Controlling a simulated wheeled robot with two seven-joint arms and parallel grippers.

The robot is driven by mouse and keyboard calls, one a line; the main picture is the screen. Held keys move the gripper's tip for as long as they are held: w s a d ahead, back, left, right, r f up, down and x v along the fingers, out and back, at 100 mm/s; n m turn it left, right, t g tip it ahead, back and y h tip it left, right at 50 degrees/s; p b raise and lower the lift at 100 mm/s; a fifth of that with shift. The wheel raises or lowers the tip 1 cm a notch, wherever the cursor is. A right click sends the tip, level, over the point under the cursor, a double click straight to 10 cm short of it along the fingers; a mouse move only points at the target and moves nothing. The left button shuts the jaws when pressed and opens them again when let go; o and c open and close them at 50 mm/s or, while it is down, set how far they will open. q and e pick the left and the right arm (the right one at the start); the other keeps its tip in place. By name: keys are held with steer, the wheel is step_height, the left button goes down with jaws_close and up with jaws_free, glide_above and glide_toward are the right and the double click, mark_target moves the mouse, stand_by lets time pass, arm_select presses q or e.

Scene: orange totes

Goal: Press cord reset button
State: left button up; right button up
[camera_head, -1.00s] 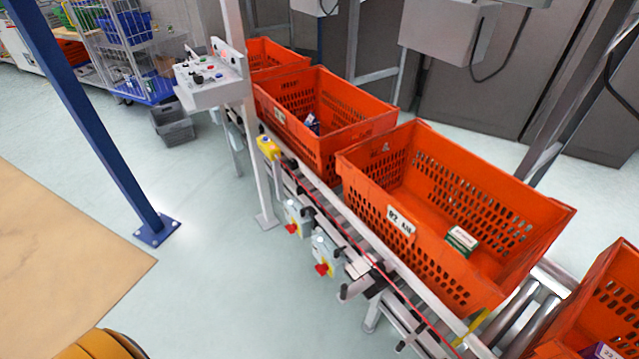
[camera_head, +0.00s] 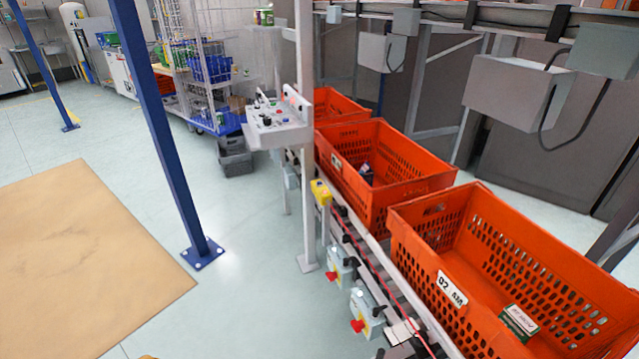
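A yellow box (camera_head: 320,192) sits on the near side of the conveyor, left of the middle orange tote, with a red cord (camera_head: 372,262) running from its area along the conveyor's side. I cannot make out a separate reset button on it. A grey control panel (camera_head: 275,122) with several small buttons and knobs is mounted on a light post behind it. Two grey boxes with red knobs, one nearer (camera_head: 365,312) and one farther (camera_head: 338,268), hang below the cord. Neither of my grippers shows in the head view.
Several orange totes, including a near one (camera_head: 452,312) and a middle one (camera_head: 405,186), stand on the conveyor. A blue post (camera_head: 165,140) rises from the floor at left. Open pale floor (camera_head: 245,290) lies between the post and the conveyor.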

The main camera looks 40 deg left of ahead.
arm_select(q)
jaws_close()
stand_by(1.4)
